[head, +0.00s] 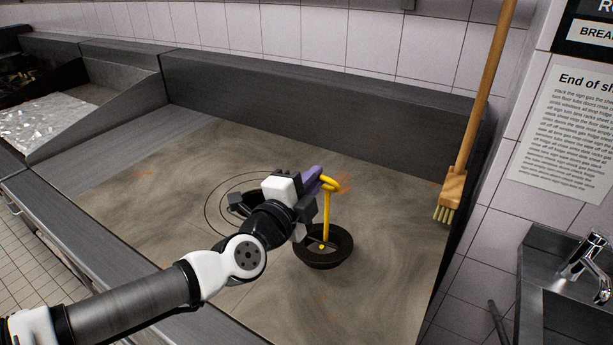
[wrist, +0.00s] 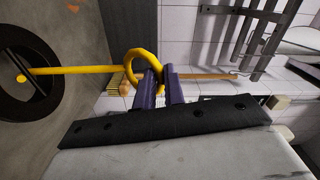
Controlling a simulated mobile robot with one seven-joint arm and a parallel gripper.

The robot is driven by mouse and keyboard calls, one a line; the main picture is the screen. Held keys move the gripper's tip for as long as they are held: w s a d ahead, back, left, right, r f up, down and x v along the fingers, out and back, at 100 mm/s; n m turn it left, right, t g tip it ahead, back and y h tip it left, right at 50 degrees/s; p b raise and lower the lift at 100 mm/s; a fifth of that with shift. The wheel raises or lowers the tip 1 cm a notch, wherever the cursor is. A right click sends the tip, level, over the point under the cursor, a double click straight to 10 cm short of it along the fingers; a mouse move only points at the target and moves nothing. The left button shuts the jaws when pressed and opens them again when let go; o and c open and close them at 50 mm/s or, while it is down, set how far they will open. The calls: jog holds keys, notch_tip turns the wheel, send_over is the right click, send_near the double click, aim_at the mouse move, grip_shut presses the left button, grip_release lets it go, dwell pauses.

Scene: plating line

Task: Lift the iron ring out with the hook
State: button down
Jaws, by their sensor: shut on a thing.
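My gripper (head: 314,182) is shut on the yellow hook (head: 327,213), its purple fingers closed on the hook's loop handle. In the wrist view the fingers (wrist: 161,82) grip the round yellow loop (wrist: 130,62). The hook's straight shaft runs down to the dark iron ring (head: 325,262). A yellow knob shows at the ring's middle, at the shaft's lower end. The ring also shows in the wrist view (wrist: 14,112). I cannot tell whether it hangs clear of the worktop or touches it. The hook's catch is too small to make out.
A dark back wall (head: 300,105) bounds the worktop. A wooden broom (head: 470,130) leans at the right, near a sink (head: 570,300). Worktop left of my arm is clear.

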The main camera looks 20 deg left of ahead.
jog(key=shift+s+d+r, duration=0.1)
jog(key=shift+s+d, duration=0.2)
jog(key=shift+d, duration=0.35)
jog(key=shift+s+d, duration=0.25)
jog(key=shift+d, duration=0.4)
jog(key=shift+f, duration=0.2)
jog(key=shift+f+b, duration=0.6)
jog(key=shift+b, duration=0.15)
jog(key=shift+f+b, duration=0.75)
jog(key=shift+b, duration=0.05)
dwell(0.6)
jog(key=shift+s+f+b, duration=0.1)
jog(key=shift+f+b, duration=0.25)
jog(key=shift+a+f+b, duration=0.1)
jog(key=shift+f+b, duration=0.35)
dwell(0.7)
jog(key=shift+w+d, duration=0.2)
jog(key=shift+w, duration=0.9)
